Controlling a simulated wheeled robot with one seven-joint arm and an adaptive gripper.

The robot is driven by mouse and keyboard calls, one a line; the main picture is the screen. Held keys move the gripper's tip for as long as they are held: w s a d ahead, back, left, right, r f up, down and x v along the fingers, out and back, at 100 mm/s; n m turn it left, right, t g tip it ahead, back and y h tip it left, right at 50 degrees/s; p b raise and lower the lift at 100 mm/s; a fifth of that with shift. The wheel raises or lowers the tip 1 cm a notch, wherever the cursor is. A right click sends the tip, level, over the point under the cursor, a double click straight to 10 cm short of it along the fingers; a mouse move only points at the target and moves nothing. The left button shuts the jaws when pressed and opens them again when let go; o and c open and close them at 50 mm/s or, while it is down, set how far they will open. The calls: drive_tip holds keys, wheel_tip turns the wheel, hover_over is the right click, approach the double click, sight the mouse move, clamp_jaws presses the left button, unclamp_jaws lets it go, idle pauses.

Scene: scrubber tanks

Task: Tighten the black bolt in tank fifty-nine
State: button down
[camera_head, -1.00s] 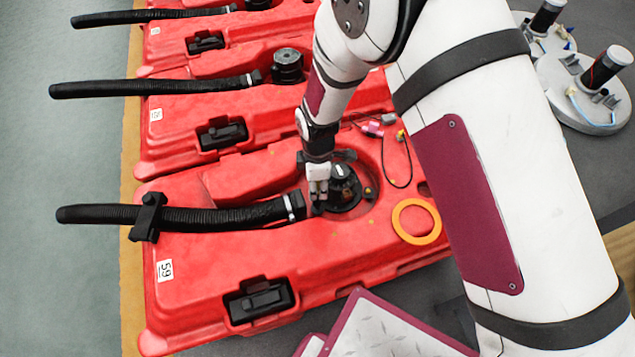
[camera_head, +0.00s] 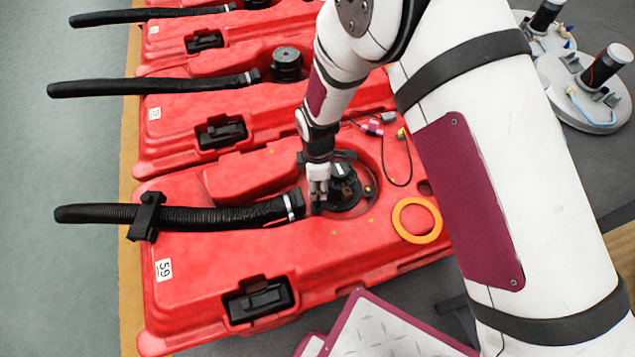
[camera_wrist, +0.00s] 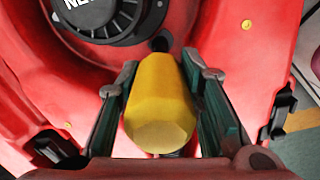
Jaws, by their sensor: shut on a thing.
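Tank fifty-nine (camera_head: 215,259) is the nearest red tank in the head view, with a white 59 label (camera_head: 163,269). My gripper (camera_head: 318,204) points down at the left edge of the tank's round recess, beside a black round fitting (camera_head: 345,188). In the wrist view my gripper (camera_wrist: 162,88) is shut on a yellow faceted piece (camera_wrist: 160,105), held between its two dark green fingers. A small dark round piece (camera_wrist: 160,43) shows just beyond the yellow one; I cannot tell if it is the black bolt or if they touch. The black fitting (camera_wrist: 100,15) is at the upper left.
A ribbed black hose (camera_head: 225,216) runs left from the recess. An orange ring (camera_head: 416,220) lies on the tank right of the fitting, near a thin black cable (camera_head: 384,165). More red tanks (camera_head: 180,117) stand behind. A metal plate (camera_head: 385,330) is in front.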

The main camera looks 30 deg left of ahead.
drive_tip(key=shift+f+b, duration=0.65)
drive_tip(key=shift+f, duration=0.3)
idle(2.8)
drive_tip(key=shift+r+p, duration=1.6)
drive_tip(key=shift+r, duration=0.95)
